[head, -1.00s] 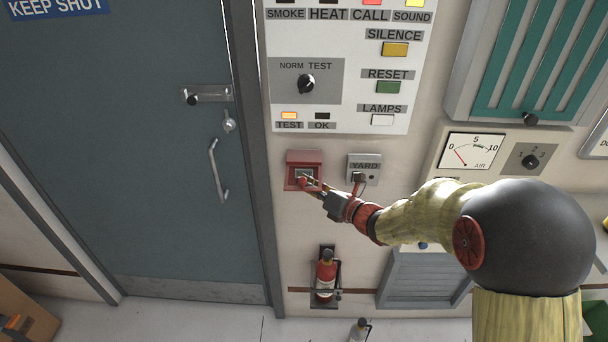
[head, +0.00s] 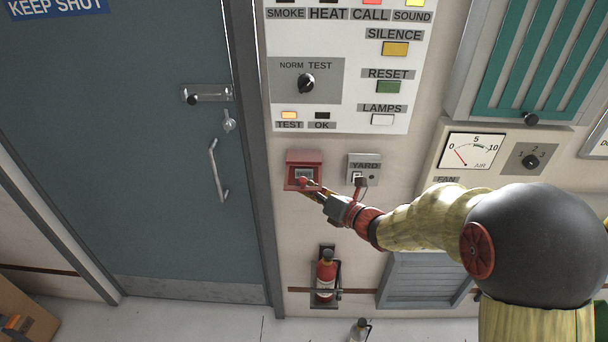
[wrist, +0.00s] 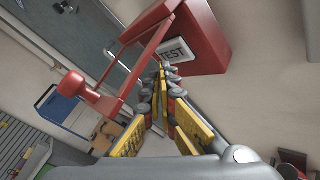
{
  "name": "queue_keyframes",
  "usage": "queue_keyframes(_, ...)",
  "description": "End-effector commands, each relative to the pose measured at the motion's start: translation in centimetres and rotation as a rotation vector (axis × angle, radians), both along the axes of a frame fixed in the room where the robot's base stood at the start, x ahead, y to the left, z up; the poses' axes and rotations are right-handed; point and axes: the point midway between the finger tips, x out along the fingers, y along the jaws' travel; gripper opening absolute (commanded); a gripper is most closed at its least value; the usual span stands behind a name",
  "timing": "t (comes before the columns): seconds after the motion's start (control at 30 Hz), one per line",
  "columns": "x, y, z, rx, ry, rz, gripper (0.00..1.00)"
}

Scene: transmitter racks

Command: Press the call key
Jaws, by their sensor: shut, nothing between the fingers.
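A red call box (head: 304,158) is fixed to the wall beside the door, with a pale window in its front. In the wrist view the red box (wrist: 205,35) has a TEST label and a thin red frame (wrist: 148,62) that stands out from it. A red knob (wrist: 88,94) is on the frame. My gripper (head: 311,187) is shut and empty at the lower right edge of the box. In the wrist view my gripper (wrist: 161,72) has its tips close by the frame and the TEST label; I cannot tell whether they touch. The call key itself is not clearly visible.
A grey YARD switch box (head: 364,160) is just right of the red box, above my wrist. A labelled panel (head: 350,105) is above. A fire extinguisher (head: 326,275) hangs below. The blue-grey door (head: 130,150) is at left. A blue cart (wrist: 66,108) shows in the wrist view.

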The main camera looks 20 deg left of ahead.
Motion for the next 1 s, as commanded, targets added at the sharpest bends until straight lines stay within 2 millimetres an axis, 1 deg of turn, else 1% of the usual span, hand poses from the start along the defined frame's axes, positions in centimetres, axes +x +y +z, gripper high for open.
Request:
queue_keyframes(0.4,-3.5,-0.8,0.0,0.001,0.001,0.000,0.00)
queue_keyframes(0.53,-4.4,-1.1,0.0,-0.001,0.000,-0.001,0.00)
queue_keyframes(0.67,-4.8,-1.1,0.0,0.000,0.000,0.000,0.00)
queue_keyframes(1.0,-4.8,-1.1,0.0,0.000,0.000,0.000,0.00)
